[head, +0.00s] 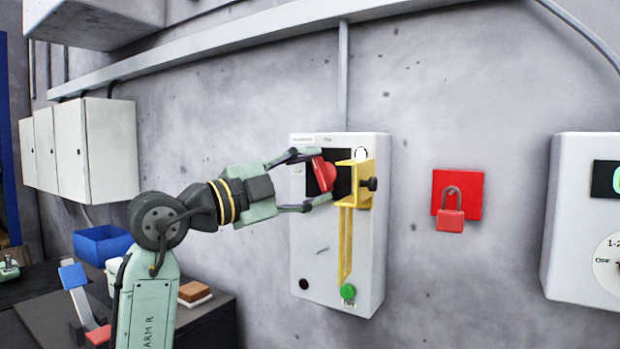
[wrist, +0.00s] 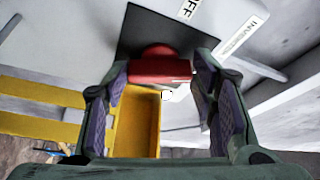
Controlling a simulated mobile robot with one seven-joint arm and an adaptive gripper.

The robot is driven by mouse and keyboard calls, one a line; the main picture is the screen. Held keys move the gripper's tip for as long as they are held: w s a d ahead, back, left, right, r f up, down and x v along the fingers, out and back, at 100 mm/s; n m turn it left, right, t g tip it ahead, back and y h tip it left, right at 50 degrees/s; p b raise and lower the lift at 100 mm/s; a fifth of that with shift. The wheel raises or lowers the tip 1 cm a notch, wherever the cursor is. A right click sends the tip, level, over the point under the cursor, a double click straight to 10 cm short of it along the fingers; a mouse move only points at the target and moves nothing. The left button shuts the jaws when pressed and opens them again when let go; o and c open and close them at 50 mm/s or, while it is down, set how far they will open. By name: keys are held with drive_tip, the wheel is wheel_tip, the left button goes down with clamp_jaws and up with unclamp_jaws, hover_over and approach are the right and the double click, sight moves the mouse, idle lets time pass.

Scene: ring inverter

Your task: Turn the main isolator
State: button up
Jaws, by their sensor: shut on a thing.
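The main isolator is a red rotary handle (head: 323,174) on a black plate (head: 343,187) at the upper part of a light grey wall box (head: 309,243). In the wrist view the red handle (wrist: 160,68) lies between my two fingers. My gripper (head: 312,178) is shut on the handle, with one finger above it and one below in the head view. In the head view the handle's bar looks close to upright, slightly tilted. In the wrist view part of an "OFF" label (wrist: 187,8) shows beside the black plate (wrist: 145,30).
A green button (head: 348,291) is low on the box. A red padlock (head: 450,220) hangs on a red plate to the right. Bare wall lies between.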

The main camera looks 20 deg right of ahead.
drive_tip(key=shift+r+m+g+y+p, duration=0.15)
drive_tip(key=shift+m+g+y+p, duration=0.2)
drive_tip(key=shift+m, duration=0.75)
drive_tip(key=shift+r+m+g+y+p, duration=0.1)
drive_tip(key=shift+m+g+y+p, duration=0.25)
drive_tip(key=shift+m, duration=0.75)
drive_tip(key=shift+t, duration=0.3)
drive_tip(key=o, duration=0.9)
drive_tip(key=shift+c, duration=0.2)
drive_tip(key=shift+a, duration=0.1)
drive_tip(key=v, duration=1.2)
drive_tip(key=shift+w+r, duration=0.1)
drive_tip(key=shift+w, duration=0.05)
